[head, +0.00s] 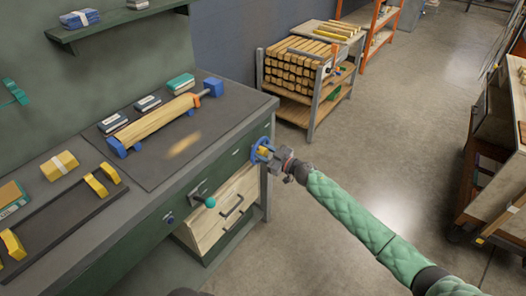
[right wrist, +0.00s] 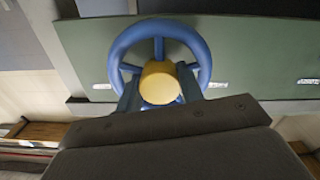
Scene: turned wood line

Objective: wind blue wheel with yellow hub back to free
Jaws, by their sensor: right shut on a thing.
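The blue wheel (head: 255,146) with a yellow hub is mounted on the green front of the workbench, near its right corner. In the right wrist view the blue rim (right wrist: 205,58) and spokes surround the yellow hub (right wrist: 160,82). My right gripper (head: 270,154) reaches the wheel from the right and is shut on it. Its fingers lie on either side of the hub, inside the rim; the lower part of the wheel is hidden by the gripper. My left gripper does not show in either view.
A lever with a teal knob (head: 210,202) sticks out from the bench front, left of the wheel. A pale wooden drawer (head: 223,213) is below. A clamped wooden piece (head: 155,123) lies on the bench top.

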